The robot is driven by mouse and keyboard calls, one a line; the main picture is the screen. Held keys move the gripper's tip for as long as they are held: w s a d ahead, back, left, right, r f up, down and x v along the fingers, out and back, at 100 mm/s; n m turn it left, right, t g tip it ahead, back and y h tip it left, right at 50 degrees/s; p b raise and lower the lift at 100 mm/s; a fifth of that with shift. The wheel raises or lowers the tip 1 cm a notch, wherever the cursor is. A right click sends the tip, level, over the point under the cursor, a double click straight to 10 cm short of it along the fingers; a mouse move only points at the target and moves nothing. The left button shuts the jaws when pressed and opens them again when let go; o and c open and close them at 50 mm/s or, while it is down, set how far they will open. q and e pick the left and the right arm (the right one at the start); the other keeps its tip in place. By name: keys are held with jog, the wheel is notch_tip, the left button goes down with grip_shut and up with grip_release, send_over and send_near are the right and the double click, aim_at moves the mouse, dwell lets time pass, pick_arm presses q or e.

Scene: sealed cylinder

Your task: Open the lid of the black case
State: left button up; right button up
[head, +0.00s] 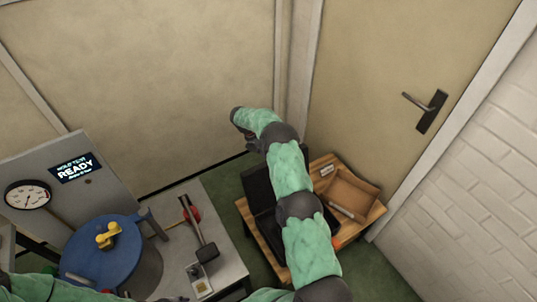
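The black case (268,232) sits on a small wooden table, partly hidden behind my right arm. A dark panel, which looks like its lid (257,188), rises at the back of the case and appears tilted up. The arm hides the hinge and much of the inside. My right arm reaches up across the case. Its dark end, with the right gripper (247,135), is above and beyond the panel and looks apart from it; its fingers are too small to read. My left arm lies along the bottom left edge, and its gripper is not clearly visible there.
The wooden table (378,213) also holds an open brown box (349,190) with a light rod. A door (385,75) stands behind.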

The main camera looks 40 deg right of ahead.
jog(key=shift+s+d+f, duration=0.15)
jog(key=shift+f, duration=0.4)
grip_shut()
